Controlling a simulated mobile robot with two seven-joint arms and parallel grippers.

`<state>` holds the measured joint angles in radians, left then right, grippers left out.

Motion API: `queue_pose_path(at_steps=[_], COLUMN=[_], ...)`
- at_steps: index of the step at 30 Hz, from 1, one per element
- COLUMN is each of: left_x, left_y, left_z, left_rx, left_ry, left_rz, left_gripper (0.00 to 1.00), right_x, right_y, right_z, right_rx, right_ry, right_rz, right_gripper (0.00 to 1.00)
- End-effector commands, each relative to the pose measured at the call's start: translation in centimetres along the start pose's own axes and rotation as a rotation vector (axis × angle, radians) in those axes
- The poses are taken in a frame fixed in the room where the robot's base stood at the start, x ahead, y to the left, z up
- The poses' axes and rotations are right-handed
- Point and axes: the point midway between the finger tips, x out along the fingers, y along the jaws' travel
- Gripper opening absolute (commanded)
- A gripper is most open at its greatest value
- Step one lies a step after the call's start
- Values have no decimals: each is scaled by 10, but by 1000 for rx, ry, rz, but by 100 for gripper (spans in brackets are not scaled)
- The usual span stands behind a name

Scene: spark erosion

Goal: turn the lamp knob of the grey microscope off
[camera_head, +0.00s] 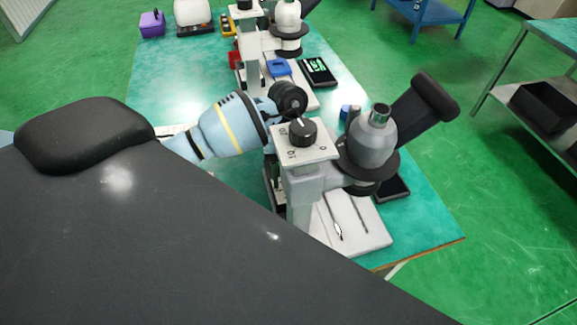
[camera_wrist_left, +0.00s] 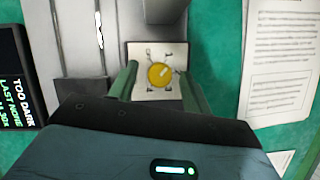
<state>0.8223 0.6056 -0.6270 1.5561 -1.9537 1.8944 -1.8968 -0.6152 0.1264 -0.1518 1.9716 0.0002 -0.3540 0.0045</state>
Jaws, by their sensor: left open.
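The grey microscope (camera_head: 372,140) stands near the front of the teal table. A black knob (camera_head: 303,131) sits on its marked white top plate. In the left wrist view a yellow knob (camera_wrist_left: 160,75) sits on a small white marked plate (camera_wrist_left: 141,91); its pale pointer is turned toward the upper right. The markings are too small to read. My left gripper (camera_wrist_left: 158,78) is open, one greenish finger on each side of the yellow knob; contact cannot be told. In the head view the gripper is largely hidden behind the microscope, as is the yellow knob. My right gripper is not in view.
A second microscope (camera_head: 288,25) stands farther back. A shelf unit (camera_head: 545,75) is at right, with open green floor between.

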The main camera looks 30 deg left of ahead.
Motion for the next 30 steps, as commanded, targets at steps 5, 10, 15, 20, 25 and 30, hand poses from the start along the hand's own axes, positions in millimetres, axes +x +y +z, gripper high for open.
queue_pose_path(at_steps=[5, 10, 15, 20, 25, 30], left_x=[0, 0, 0, 0, 0, 1], left_y=[0, 0, 0, 0, -1, -2], left_z=[0, 0, 0, 0, 0, 0], left_rx=[0, 0, 0, -5, -39, -123], left_ry=[-1, -1, 0, 0, 0, -1], left_rz=[0, 0, 0, 2, 16, 49], left_gripper=[49, 28, 6, 4, 4, 4], right_x=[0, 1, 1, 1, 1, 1], right_y=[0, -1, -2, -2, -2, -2], right_z=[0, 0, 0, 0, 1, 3], right_rx=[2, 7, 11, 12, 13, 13], right_ry=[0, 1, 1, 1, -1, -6], right_rz=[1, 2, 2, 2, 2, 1], right_gripper=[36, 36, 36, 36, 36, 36])
